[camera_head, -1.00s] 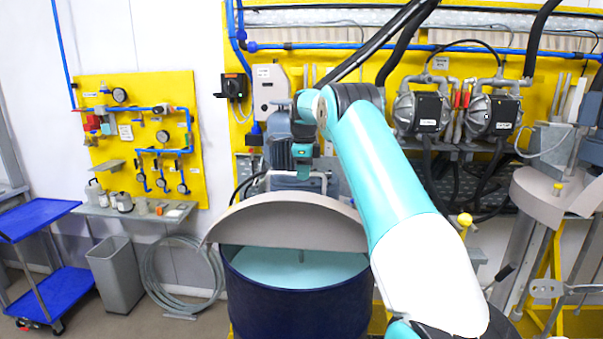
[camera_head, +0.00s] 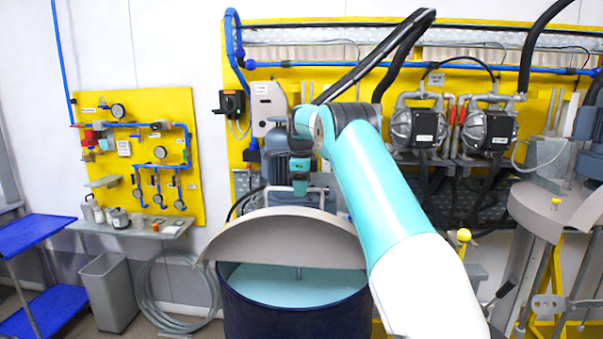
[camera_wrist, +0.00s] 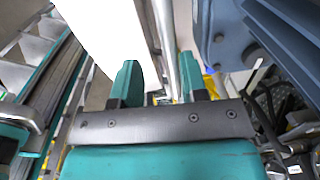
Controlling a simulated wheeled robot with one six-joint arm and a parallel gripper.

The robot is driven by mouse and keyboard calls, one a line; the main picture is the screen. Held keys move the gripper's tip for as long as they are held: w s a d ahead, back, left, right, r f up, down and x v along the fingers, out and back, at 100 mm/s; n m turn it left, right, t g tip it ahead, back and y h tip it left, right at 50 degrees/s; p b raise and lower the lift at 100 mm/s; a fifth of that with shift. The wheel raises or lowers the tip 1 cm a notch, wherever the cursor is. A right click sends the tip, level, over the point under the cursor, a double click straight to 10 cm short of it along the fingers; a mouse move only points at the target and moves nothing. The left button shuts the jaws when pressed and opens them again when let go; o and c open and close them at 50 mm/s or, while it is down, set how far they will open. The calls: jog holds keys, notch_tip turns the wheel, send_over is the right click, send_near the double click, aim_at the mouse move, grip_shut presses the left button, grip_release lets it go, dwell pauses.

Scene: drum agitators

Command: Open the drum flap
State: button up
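The drum flap (camera_head: 285,240) is a grey half-disc standing tilted up over the dark blue drum (camera_head: 295,315). Its straight lower edge is at the near side. Light blue contents show in the drum opening below it, with a thin shaft. My gripper (camera_head: 300,186) points down just behind the flap's upper edge, in front of the agitator motor. In the wrist view the two teal fingers (camera_wrist: 160,80) stand apart, with a gap between them. A white surface and a metal rod pass beyond the fingers. I cannot tell whether a finger touches the flap.
The blue-grey motor (camera_wrist: 245,35) is close on the right in the wrist view. A second drum station (camera_head: 555,205) stands at the right. A blue cart (camera_head: 40,240), a grey bin (camera_head: 110,292) and a coiled hose (camera_head: 175,295) are at the left. Pumps (camera_head: 418,128) hang on the yellow back panel.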

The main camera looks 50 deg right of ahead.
notch_tip(320, 180, up, 11)
jog(key=shift+s+a, duration=0.15)
jog(key=shift+s, duration=0.1)
dwell(0.3)
jog(key=shift+f, duration=0.1)
dwell(0.4)
